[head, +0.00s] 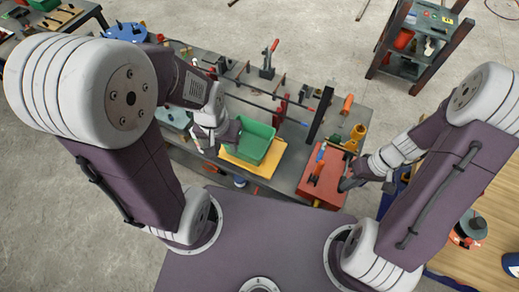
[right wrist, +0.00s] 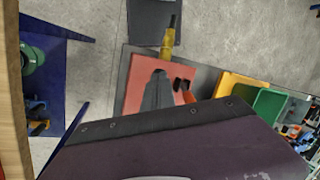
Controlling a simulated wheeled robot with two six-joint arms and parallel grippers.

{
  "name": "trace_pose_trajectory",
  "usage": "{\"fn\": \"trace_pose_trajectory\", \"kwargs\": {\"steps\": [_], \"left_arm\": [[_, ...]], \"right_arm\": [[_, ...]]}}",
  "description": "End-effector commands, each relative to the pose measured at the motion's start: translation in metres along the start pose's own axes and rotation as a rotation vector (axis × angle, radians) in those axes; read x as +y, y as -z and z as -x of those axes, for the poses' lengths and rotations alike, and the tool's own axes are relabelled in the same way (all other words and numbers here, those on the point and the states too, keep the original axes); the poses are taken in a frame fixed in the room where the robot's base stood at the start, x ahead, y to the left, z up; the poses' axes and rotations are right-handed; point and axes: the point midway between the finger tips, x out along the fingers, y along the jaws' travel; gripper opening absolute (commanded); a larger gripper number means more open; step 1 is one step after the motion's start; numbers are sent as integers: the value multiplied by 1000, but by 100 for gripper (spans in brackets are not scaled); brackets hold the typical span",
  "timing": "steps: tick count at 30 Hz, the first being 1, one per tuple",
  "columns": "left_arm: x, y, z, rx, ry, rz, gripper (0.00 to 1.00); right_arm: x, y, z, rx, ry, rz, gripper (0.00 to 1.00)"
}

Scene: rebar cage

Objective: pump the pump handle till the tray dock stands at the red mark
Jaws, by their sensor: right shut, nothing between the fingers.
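A green tray (head: 256,136) sits on a yellow plate (head: 262,170), which looks like the tray dock, at the front of the workbench. The tray (right wrist: 268,104) and yellow plate (right wrist: 232,87) also show in the right wrist view. A red box (head: 322,184) stands right of them. A yellow bar with a black end (right wrist: 168,42), possibly the pump handle, sticks out beyond the red box. My right gripper (head: 346,184) is shut and empty, at the box's right side. My left gripper (head: 212,146) is left of the tray; its fingers are unclear. I cannot make out the red mark for certain.
A dark upright post (head: 320,114) rises behind the red box. Rods and clamps (head: 267,60) crowd the bench behind the tray. A shelf rack (head: 411,45) stands at the back right. Open concrete floor lies between rack and bench.

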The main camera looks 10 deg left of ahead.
Motion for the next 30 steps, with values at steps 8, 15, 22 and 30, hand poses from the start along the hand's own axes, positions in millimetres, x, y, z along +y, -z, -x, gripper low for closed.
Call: {"fn": "trace_pose_trajectory", "kwargs": {"steps": [8,15,22,30], "left_arm": [[0,-1,-7,0,0,0,36],[0,-2,-16,0,0,0,36],[0,-2,-15,0,0,0,36],[-1,-3,-31,0,0,0,36]], "right_arm": [[2,0,-6,1,-1,0,0],[3,-2,-14,1,-1,0,0],[3,-2,-13,1,-1,0,0],[6,-4,-28,0,0,0,0]]}}
